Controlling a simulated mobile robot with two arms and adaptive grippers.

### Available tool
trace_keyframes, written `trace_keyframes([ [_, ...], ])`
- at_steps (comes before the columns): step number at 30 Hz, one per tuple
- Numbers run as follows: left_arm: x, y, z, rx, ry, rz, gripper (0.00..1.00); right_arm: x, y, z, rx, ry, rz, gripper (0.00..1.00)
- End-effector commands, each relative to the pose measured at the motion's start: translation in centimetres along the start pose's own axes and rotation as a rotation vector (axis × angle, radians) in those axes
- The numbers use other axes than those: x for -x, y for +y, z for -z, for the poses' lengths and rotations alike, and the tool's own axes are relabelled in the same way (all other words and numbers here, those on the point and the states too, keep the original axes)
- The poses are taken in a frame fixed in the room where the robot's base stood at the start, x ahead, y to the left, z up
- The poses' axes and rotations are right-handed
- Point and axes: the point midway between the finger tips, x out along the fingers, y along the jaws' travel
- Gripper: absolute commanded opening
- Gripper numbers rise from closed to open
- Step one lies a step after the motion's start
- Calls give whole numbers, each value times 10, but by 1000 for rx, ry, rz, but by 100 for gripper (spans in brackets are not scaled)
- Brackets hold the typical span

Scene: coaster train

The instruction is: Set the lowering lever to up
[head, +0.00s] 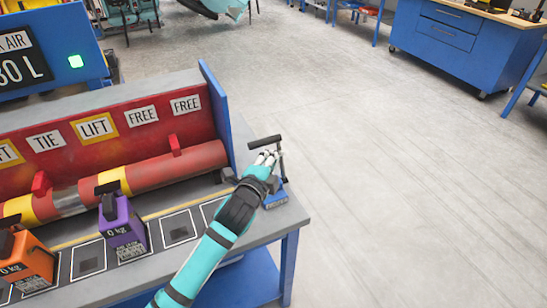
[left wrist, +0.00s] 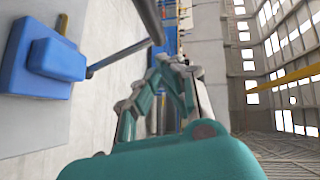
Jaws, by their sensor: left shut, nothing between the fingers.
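The lowering lever is at the right end of the grey bench in the head view. It has a blue base (head: 278,199), a thin dark rod and a dark crossbar handle (head: 264,141). The rod looks about upright from this angle. My left gripper (head: 268,157) is shut and empty, just below the crossbar and beside the rod; I cannot tell whether it touches. In the left wrist view the blue base (left wrist: 57,60) and rod (left wrist: 118,57) are left of my fingertips (left wrist: 176,66). The label on the base is too small to read. My right gripper is out of view.
A red panel with LIFT, TIE and FREE signs (head: 95,127) stands behind a red and yellow cylinder (head: 140,172). Purple (head: 122,222) and orange (head: 28,262) weights stand on the bench. A blue end plate (head: 217,115) rises left of the lever.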

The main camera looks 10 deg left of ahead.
Motion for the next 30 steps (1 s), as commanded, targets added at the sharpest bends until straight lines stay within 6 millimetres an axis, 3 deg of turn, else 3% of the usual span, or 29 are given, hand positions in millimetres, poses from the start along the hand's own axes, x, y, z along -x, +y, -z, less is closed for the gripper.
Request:
trace_keyframes([
  [3,19,3,0,0,1,1,0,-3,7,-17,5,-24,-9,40],
  [7,39,4,0,-1,0,0,0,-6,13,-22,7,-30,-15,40],
  [15,84,4,0,0,1,0,0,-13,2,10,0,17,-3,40],
  [25,100,3,0,3,-2,-2,0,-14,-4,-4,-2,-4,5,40],
  [28,106,15,-6,64,-26,-44,0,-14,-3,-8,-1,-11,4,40],
  [30,118,36,-17,175,-75,-117,0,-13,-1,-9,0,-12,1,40],
])
